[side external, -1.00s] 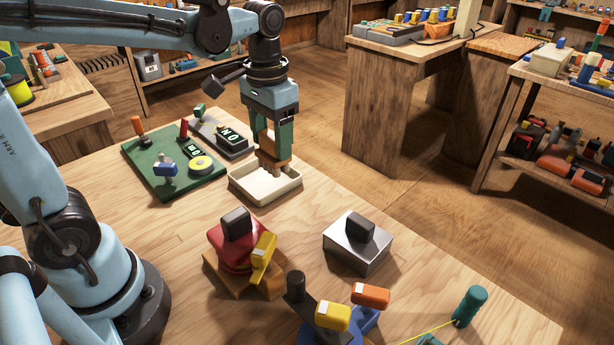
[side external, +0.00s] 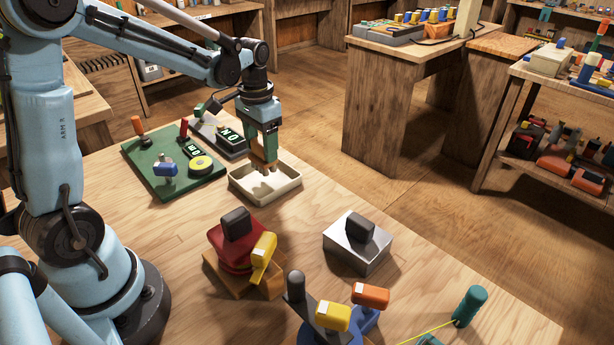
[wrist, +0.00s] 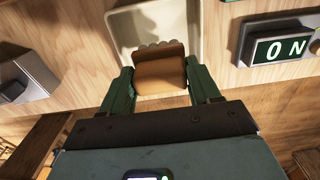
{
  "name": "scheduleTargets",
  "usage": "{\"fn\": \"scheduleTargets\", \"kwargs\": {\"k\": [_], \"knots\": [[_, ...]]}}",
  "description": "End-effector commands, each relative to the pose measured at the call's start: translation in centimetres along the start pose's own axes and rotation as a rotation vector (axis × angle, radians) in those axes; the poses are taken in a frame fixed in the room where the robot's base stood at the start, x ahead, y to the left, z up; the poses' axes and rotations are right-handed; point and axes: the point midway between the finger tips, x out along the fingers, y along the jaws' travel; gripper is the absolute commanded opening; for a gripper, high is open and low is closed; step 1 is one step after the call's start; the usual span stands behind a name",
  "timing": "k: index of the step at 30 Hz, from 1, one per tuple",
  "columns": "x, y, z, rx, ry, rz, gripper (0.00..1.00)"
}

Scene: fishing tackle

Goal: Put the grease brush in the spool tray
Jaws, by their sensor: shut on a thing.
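The grease brush (side external: 264,166) has a brown block-like handle and pale bristle tufts. My gripper (side external: 263,152) is shut on its handle. The cream, shallow, rectangular spool tray (side external: 262,198) lies on the wooden bench. The brush is over the tray's back-left part with its bristles down; whether they touch the tray floor I cannot tell. In the wrist view the brush (wrist: 160,75) sits between the two green fingers (wrist: 160,88), bristles toward the tray (wrist: 122,38). The fingers hide the sides of the handle.
A green board (side external: 180,195) with a yellow spool and switch boxes lies left of the tray. A red block (side external: 229,245) on a wooden base and a metal box (side external: 357,250) stand in front. Bare bench lies right of the tray.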

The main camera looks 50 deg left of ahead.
Motion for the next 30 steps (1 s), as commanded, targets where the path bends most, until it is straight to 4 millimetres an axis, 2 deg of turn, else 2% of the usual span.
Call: {"fn": "scheduleTargets", "kwargs": {"k": [7,21,22,26,30], "knots": [[3.0,0.0,0.0,0.0,0.0,0.0,0.3],[3.6,0.1,0.0,0.0,0.0,0.0,0.3],[3.6,0.1,0.0,0.0,0.0,0.0,0.66],[3.6,0.1,0.0,0.0,0.0,0.0,0.86],[3.6,0.1,0.0,0.0,0.0,0.0,0.87]]}}
